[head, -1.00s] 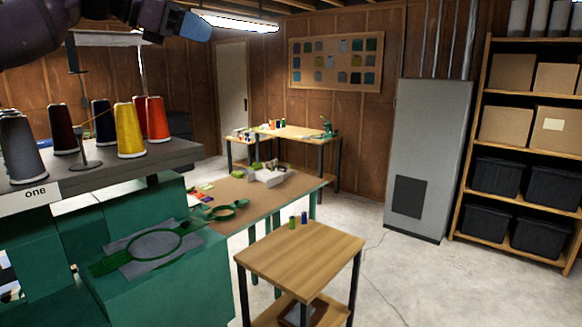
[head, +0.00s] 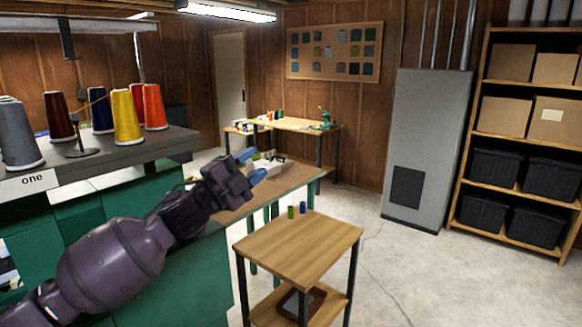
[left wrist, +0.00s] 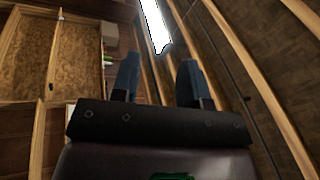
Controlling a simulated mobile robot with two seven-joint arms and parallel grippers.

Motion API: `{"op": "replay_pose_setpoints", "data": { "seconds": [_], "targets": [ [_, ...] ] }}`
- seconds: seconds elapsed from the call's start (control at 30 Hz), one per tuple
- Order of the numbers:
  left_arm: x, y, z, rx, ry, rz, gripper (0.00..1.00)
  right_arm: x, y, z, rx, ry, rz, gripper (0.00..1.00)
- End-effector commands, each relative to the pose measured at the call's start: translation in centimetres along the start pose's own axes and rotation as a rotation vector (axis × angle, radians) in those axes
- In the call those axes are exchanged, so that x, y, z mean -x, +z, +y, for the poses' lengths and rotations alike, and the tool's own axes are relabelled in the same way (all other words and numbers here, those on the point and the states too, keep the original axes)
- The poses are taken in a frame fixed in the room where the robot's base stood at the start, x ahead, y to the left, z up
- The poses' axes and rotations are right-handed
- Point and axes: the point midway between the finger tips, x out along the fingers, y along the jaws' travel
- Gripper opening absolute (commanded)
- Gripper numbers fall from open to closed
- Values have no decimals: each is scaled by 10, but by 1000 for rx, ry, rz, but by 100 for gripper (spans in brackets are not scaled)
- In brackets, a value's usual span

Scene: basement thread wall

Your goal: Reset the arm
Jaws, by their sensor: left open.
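My left arm reaches in from the lower left of the head view. Its purple and black left gripper (head: 254,166) is in front of the long wooden work table, pointing to the right, with blue fingertips apart. In the left wrist view the same gripper (left wrist: 160,82) has its two blue fingers spread with nothing between them, against wall studs and a ceiling light. The arm covers most of the green machine's front and the hoop seen there earlier. My right gripper is in neither view.
Several thread cones, including a yellow one (head: 126,117), stand on the grey shelf (head: 180,143) labelled one, close above my arm. A small wooden cart (head: 298,248) bears a green and a blue spool. A grey cabinet (head: 428,150) and storage rack stand right. The floor at right is clear.

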Motion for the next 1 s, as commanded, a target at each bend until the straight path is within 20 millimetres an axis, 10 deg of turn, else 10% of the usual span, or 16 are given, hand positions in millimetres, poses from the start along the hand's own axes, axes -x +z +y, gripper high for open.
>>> {"op": "replay_pose_setpoints", "data": {
  "seconds": [0.47,1.0],
  "targets": [
    [137,55,138,631,-26,-402,41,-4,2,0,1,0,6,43],
    [354,64,271,1011,-119,-850,41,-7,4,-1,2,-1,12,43]
  ]
}}
